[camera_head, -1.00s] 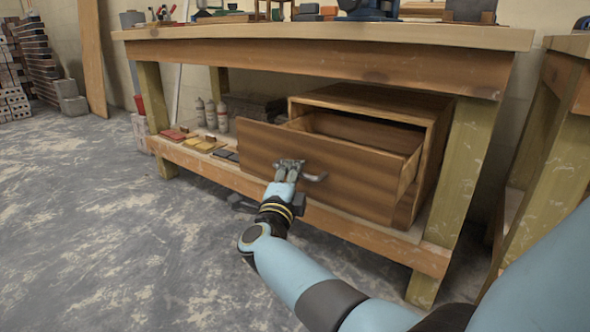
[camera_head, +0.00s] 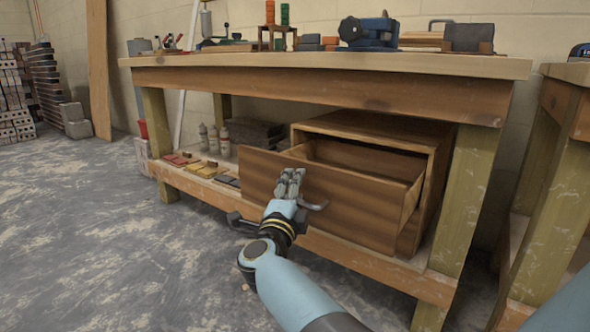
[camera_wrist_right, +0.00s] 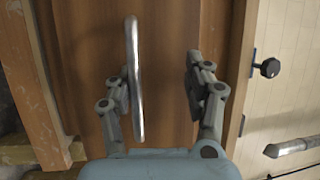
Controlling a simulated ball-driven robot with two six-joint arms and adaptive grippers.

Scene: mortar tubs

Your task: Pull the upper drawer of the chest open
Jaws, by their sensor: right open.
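The wooden chest (camera_head: 378,127) stands on the lower shelf of the workbench. Its upper drawer (camera_head: 358,203) is pulled well out, and the inside shows over the front. The metal bar handle (camera_head: 316,206) is on the drawer front, partly hidden by my right gripper (camera_head: 290,176). In the right wrist view the handle (camera_wrist_right: 133,80) lies between the two open fingers of my right gripper (camera_wrist_right: 160,85), close to the left finger. I cannot tell whether that finger touches it. My left gripper is not in view.
The workbench top (camera_head: 330,64) overhangs the chest, and a post (camera_head: 468,190) stands right of it. Small bricks or tiles (camera_head: 205,170) and bottles (camera_head: 213,138) sit on the shelf to the left. The floor (camera_head: 110,240) at left is clear.

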